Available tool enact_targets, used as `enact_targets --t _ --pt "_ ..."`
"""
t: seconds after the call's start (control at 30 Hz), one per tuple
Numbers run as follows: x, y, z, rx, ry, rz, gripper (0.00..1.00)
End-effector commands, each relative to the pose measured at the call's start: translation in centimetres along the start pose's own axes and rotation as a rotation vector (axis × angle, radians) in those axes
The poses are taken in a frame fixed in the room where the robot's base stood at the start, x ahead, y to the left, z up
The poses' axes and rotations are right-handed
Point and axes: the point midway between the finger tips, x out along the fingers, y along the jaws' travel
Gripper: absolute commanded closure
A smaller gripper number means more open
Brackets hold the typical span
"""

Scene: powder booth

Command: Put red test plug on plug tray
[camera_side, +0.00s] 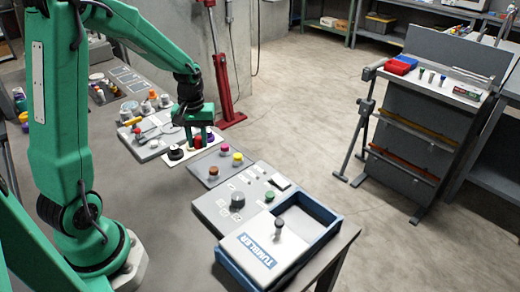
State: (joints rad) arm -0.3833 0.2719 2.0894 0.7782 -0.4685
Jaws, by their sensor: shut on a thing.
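My gripper (198,141) is at the middle left of the side view, pointing down with its green fingers shut on the red test plug (198,142). The fingers hide part of the plug. It is over or at a small white plate (188,153) that carries a black round knob; I cannot tell whether the plug touches the plate. A flat grey tray (203,181) lies just in front of the plate. It holds an orange-brown plug (213,171), a magenta plug (224,149) and a yellow plug (237,158). It may be the plug tray.
A grey control panel (221,213) with a dark knob and green button is nearer the camera. Beside it stands a blue-edged box marked TUMBLER (262,252). Several capped pots (152,96) stand behind my gripper. A red stand (226,95) rises beyond the table.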

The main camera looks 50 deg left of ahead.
Motion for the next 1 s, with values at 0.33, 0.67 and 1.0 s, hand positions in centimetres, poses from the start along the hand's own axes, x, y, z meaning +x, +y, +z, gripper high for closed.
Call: enact_targets --t 0.33,0.67,1.0 --pt "1.3 0.0 0.0 0.000 -0.002 -0.001 0.96" --pt "3.5 0.0 0.1 0.000 -0.002 -0.001 0.96" --pt "5.5 0.0 0.0 0.000 -0.001 -0.001 0.96"
